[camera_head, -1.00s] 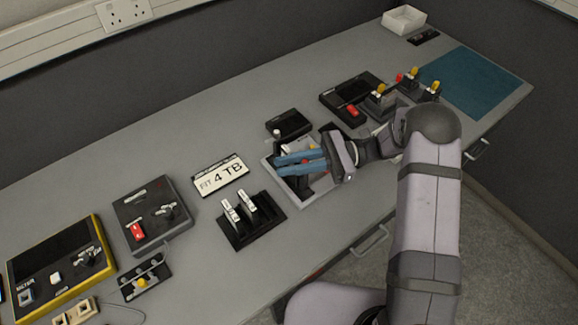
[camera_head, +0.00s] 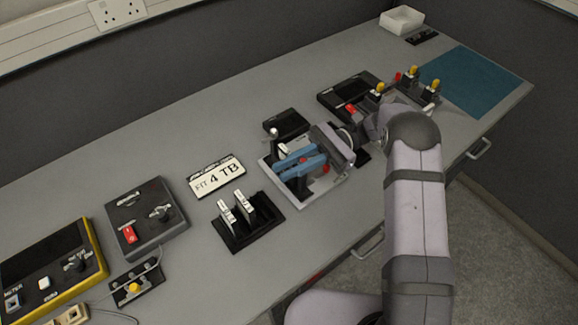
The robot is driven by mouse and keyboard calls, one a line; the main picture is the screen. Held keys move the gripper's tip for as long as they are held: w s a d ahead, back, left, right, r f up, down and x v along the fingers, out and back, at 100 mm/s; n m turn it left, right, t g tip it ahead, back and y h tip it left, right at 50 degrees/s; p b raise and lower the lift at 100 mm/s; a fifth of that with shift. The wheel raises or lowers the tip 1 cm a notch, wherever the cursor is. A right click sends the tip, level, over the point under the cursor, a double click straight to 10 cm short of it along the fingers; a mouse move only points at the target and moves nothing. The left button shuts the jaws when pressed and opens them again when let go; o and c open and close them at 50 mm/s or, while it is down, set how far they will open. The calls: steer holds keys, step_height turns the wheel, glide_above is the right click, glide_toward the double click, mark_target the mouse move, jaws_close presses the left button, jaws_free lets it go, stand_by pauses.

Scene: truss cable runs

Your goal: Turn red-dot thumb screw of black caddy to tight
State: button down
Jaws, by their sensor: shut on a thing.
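My gripper (camera_head: 286,170) has two blue fingers and reaches in from the right, low over a light grey tray (camera_head: 304,204). It is shut on a small part with red showing between the fingers, which appears to be the red-dot thumb screw (camera_head: 303,160). A black body in the tray, which looks like the black caddy (camera_head: 299,187), lies under the fingers and is partly hidden by them. A second red spot (camera_head: 325,168) shows just right of the fingers. The angle of the screw is too small to tell.
A black box (camera_head: 286,122) stands behind the tray. A black holder with white-topped modules (camera_head: 247,222) and a "FIT 4 TB" sign (camera_head: 216,177) are to the left. Yellow-topped devices (camera_head: 412,72) stand behind my arm. The teal mat (camera_head: 462,82) is clear.

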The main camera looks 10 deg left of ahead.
steer(key=c, duration=1.7)
jaws_free()
steer(key=shift+o, duration=0.2)
steer(key=shift+r, duration=0.1)
step_height(320, 180, up, 10)
steer(key=p, duration=0.6)
